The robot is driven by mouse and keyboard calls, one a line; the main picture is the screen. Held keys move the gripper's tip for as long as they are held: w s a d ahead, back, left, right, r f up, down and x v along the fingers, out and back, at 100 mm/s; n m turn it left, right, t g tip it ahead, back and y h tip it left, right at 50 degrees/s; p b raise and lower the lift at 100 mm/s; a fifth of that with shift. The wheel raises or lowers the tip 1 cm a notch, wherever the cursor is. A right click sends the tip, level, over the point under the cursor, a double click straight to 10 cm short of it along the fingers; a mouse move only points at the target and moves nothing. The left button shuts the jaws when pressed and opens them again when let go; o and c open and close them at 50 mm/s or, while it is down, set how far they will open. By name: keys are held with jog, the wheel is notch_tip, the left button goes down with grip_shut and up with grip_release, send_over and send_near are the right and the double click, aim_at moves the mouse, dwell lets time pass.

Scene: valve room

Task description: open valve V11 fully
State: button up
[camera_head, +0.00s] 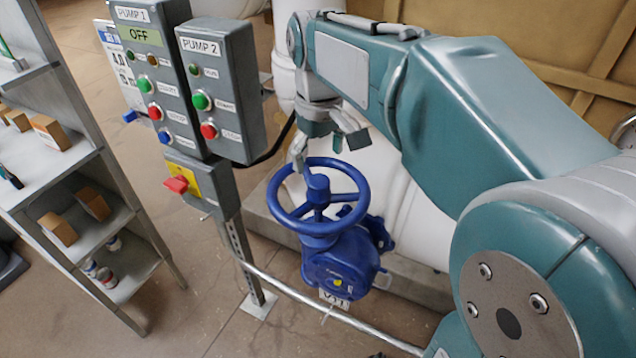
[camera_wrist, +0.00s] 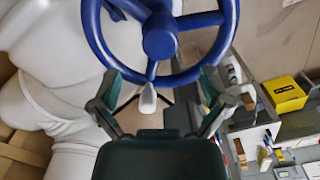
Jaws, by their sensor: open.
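The valve V11 has a blue handwheel (camera_head: 318,200) with spokes and a central hub, on a blue gear body (camera_head: 340,268). Its white tag (camera_head: 334,298) hangs below, partly cut by a pipe. In the wrist view the handwheel (camera_wrist: 160,38) fills the upper middle, its near rim in front of my gripper. My gripper (camera_head: 325,152) is above the far rim of the wheel in the head view. Its two fingers also show in the wrist view (camera_wrist: 158,92), spread apart with the wheel's near rim just beyond or between them. I cannot tell whether they touch the rim.
Pump control boxes labelled PUMP 1 (camera_head: 158,75) and PUMP 2 (camera_head: 221,95) stand left of the valve, with a red switch (camera_head: 177,184) below. A thin pipe (camera_head: 285,288) runs past the valve's front. Shelves (camera_head: 75,160) with small boxes stand at far left. Large white pipes (camera_head: 395,190) lie behind.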

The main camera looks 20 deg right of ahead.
aim_at(318, 180)
jog(key=m, duration=0.6)
jog(key=shift+m, duration=0.3)
jog(key=m, duration=0.7)
jog(key=shift+f, duration=0.1)
jog(key=shift+f, duration=3.15)
